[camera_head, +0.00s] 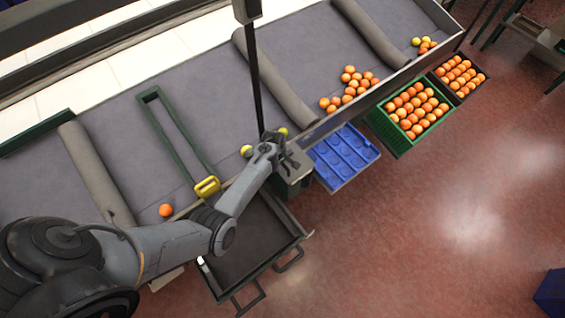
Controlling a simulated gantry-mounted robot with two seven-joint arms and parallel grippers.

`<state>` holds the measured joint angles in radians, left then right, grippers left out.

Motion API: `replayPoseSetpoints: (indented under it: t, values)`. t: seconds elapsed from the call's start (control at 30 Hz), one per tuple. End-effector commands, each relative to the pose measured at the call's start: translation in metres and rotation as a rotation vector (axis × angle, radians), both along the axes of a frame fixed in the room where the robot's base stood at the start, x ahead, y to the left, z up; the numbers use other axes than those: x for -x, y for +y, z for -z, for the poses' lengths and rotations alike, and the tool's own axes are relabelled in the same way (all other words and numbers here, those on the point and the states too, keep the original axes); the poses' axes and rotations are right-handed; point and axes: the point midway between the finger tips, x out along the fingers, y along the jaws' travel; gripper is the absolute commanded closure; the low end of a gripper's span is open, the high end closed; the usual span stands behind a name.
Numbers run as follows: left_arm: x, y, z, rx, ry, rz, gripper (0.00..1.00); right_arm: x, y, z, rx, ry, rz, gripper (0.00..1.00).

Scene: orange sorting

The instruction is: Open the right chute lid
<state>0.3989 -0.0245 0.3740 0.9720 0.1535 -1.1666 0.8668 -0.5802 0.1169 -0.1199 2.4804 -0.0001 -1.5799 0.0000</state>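My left gripper (288,150) is at the front edge of the grey sorting table, at the end of my arm that comes in from the left. Its fingers look spread, with nothing seen between them. It is over or beside a small dark box-like part (293,181) at that edge; contact cannot be told. A green frame with a yellow handle (207,187) lies on the padded surface to the left. I cannot tell which part is the right chute lid. My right gripper is not in view.
A dark open bin (287,225) hangs below my arm. A blue tray (343,181), a green crate (399,149) of oranges and a dark crate (482,75) of oranges stand along the edge. Loose oranges (348,90) lie on the table. The red floor at right is mostly clear.

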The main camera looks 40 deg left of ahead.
Motion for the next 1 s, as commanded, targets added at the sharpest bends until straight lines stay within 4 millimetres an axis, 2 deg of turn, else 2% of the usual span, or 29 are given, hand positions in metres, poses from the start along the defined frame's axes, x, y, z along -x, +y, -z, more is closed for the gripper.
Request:
replayPoseSetpoints:
  t: [0.27,0.37,0.53,0.57,1.0]
  values:
    - [-0.0005,0.0001,0.0007,0.0,-0.001,0.0,0.6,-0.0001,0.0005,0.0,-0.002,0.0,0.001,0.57]
    - [-0.0005,0.0001,0.0007,0.0,-0.001,0.0,0.72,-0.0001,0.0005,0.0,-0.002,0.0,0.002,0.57]
    - [-0.0004,0.0,0.0006,0.0,-0.001,0.0,0.98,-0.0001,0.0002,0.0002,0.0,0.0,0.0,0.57]
    - [-0.0004,0.0,0.0006,0.0,-0.001,0.0,1.0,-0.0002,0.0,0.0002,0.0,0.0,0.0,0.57]
    - [-0.0007,0.0014,-0.0014,-0.002,0.009,-0.002,1.0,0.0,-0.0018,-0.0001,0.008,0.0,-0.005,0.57]
